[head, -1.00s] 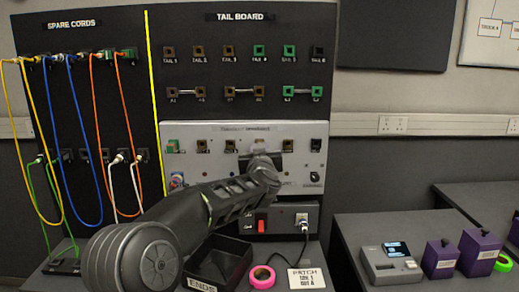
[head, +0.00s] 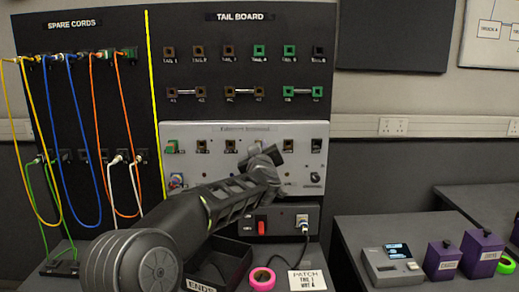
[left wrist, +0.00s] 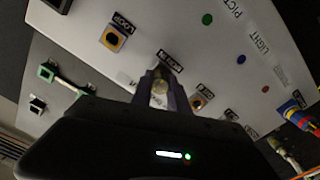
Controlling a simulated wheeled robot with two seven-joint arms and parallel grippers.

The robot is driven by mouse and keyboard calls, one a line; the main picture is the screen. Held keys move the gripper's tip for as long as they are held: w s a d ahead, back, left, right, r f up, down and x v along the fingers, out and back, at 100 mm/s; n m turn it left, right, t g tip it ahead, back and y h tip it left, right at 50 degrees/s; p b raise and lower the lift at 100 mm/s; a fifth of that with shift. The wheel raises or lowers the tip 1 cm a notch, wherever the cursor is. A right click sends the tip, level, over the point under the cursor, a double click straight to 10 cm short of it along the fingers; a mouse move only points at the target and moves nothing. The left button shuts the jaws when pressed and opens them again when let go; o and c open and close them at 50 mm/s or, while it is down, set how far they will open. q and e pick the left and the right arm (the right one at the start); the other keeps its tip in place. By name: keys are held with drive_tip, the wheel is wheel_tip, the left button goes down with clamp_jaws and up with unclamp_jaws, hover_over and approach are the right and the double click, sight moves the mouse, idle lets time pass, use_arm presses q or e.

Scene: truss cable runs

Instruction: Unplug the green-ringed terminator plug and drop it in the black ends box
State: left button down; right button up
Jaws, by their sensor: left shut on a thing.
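My left gripper (head: 268,155) is in front of the light grey panel (head: 212,184), over its middle row of sockets, tilted. In the left wrist view its fingers (left wrist: 160,90) are shut on a small pale, cylindrical plug (left wrist: 159,87). No green ring can be made out on it. The fingers point at the panel face, and I cannot tell whether the plug is still seated. The black ends box (head: 240,266) stands open on the bench below, partly hidden by my left arm. My right gripper is not in view.
A pink tape roll (head: 261,279) and a patch card (head: 307,281) lie right of the box. A black unit with a red switch (head: 262,225) sits below the panel, a cable plugged into it. Looped cords (head: 66,130) hang at left.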

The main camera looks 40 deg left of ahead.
use_arm(q)
drive_tip(key=shift+r, duration=0.1)
idle(0.4)
drive_tip(key=shift+s+d, duration=0.15)
drive_tip(key=shift+s, duration=0.05)
drive_tip(key=v, duration=0.4)
drive_tip(key=shift+s+d+b, duration=0.1)
drive_tip(key=shift+b, duration=0.2)
idle(0.5)
